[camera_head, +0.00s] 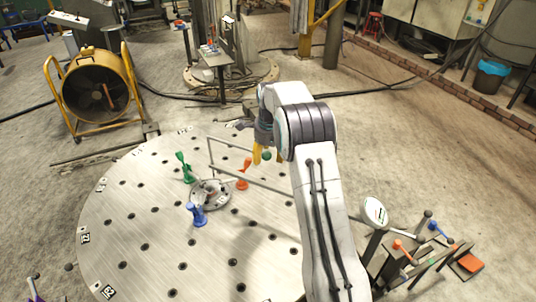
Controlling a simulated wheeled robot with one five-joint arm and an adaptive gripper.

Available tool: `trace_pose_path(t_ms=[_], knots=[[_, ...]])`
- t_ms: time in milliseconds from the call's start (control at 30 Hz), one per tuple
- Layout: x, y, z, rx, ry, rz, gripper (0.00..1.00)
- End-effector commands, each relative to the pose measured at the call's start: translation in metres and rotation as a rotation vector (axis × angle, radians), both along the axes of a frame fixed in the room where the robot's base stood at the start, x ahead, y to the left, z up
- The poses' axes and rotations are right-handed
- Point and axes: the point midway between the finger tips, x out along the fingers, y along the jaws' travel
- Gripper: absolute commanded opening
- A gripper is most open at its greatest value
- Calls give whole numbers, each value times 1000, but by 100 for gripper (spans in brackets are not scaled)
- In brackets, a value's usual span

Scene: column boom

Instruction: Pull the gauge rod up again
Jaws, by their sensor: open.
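My gripper (266,156), with yellow fingertips, is open above the round plate, up and to the right of the plate's central ring (210,194). A small dark green knob (267,155) shows between or just behind the fingertips; I cannot tell whether they touch it. I cannot clearly make out a gauge rod; a rod under the knob is not visible. Around the ring stand a green piece (184,167), a blue piece (197,214) and an orange piece (244,174). My arm hides the plate's right part.
The round metal plate (130,215) has many holes. A thin grey rail frame (232,181) crosses it below my gripper. At the lower right are a white dial (375,211) and a stand with coloured levers (420,258). A yellow fan (97,88) stands at the back left.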

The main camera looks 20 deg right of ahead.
Motion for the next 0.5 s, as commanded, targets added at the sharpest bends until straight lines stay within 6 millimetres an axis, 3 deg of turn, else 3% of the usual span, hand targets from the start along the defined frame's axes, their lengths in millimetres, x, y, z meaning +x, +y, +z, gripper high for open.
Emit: trace_pose_path(t_ms=[167, 500], knots=[[-1, 0, 13, -1, -4, 0, 56], [-12, 3, 68, -1, -4, 0, 56]])
